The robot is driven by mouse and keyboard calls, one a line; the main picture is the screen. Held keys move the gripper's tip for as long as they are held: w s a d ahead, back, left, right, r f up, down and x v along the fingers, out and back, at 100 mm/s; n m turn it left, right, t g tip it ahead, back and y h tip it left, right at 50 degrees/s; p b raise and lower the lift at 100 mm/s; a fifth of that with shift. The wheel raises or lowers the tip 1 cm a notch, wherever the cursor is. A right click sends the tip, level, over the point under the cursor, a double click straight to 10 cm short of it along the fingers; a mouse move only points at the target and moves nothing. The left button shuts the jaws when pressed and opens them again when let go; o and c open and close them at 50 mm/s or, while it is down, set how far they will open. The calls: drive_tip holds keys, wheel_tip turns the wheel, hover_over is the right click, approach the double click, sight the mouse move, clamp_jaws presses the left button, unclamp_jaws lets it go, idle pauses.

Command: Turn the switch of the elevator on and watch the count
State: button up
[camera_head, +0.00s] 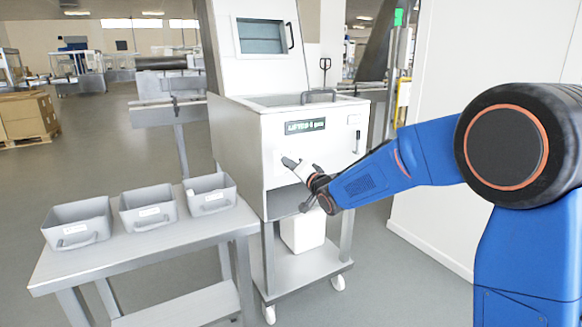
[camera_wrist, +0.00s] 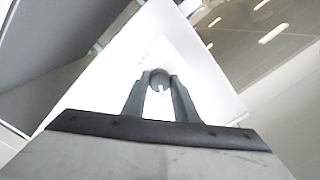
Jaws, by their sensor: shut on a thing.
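The elevator (camera_head: 284,140) is a white cabinet on a wheeled frame, in the middle of the head view. A dark display (camera_head: 305,126) with green text sits on its front; the text seems to begin with "LIFTED", but the count is too small to read surely. My gripper (camera_head: 290,164) is at the cabinet's front, below the display. In the wrist view my gripper (camera_wrist: 160,88) has its two dark fingers closed on the sides of a round dark switch knob (camera_wrist: 159,76) on a white panel.
Three grey bins (camera_head: 149,208) stand on a metal table (camera_head: 180,246) at left. A small lever (camera_head: 357,141) is on the cabinet front's right side. A white container (camera_head: 302,232) stands on the lower shelf. A white wall (camera_head: 470,70) is at right.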

drive_tip(key=o, duration=1.1)
drive_tip(key=shift+c, duration=0.2)
drive_tip(key=v, duration=1.7)
drive_tip(key=shift+d, duration=0.2)
drive_tip(key=shift+s, duration=0.15)
